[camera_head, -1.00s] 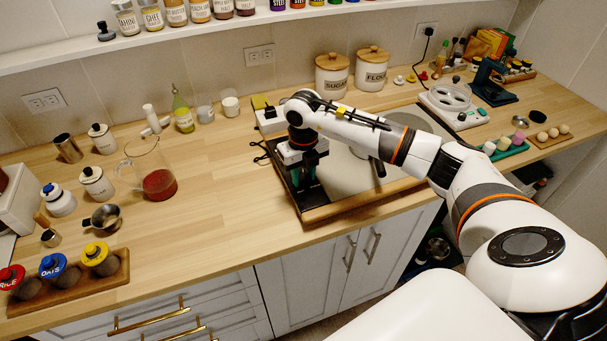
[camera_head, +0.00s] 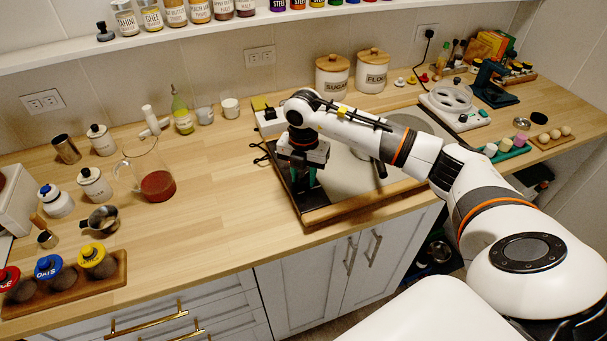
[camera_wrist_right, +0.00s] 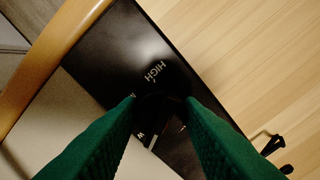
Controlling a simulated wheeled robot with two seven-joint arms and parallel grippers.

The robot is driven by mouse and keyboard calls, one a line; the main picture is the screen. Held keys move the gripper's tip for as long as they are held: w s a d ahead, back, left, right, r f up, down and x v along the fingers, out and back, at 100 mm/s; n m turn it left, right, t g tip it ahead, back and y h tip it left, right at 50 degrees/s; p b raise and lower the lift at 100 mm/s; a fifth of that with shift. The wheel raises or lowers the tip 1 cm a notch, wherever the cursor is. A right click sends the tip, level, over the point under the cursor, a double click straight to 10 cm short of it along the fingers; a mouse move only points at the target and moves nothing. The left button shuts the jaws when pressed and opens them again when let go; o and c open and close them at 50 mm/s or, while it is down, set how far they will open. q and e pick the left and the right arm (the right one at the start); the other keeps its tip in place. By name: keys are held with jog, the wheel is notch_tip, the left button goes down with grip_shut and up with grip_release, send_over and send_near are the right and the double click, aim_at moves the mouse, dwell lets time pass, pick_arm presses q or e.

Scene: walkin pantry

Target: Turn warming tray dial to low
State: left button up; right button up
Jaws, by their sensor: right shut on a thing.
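The warming tray (camera_head: 350,185) is set on the counter, with a pale plate, a wooden rim and a black control strip (camera_wrist_right: 135,38) along its left side. My right gripper (camera_head: 304,186) points down over that strip. In the right wrist view its green fingers (camera_wrist_right: 161,100) close on the dark dial (camera_wrist_right: 160,106) from both sides. The word HIGH shows beside the dial; other labels are partly covered by the fingers. My left gripper is not in view.
A white power box (camera_head: 268,120) with a plug stands behind the tray. Sugar (camera_head: 332,76) and flour (camera_head: 372,70) canisters stand at the back. A glass jug (camera_head: 157,182) with red contents stands to the left.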

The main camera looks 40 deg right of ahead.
aim_at(304, 175)
jog(key=shift+r+m, duration=0.1)
jog(key=shift+m, duration=0.5)
jog(key=o, duration=1)
jog(key=shift+r, duration=0.5)
notch_tip(304, 175, up, 11)
jog(key=b, duration=0.3)
jog(key=shift+f, duration=0.1)
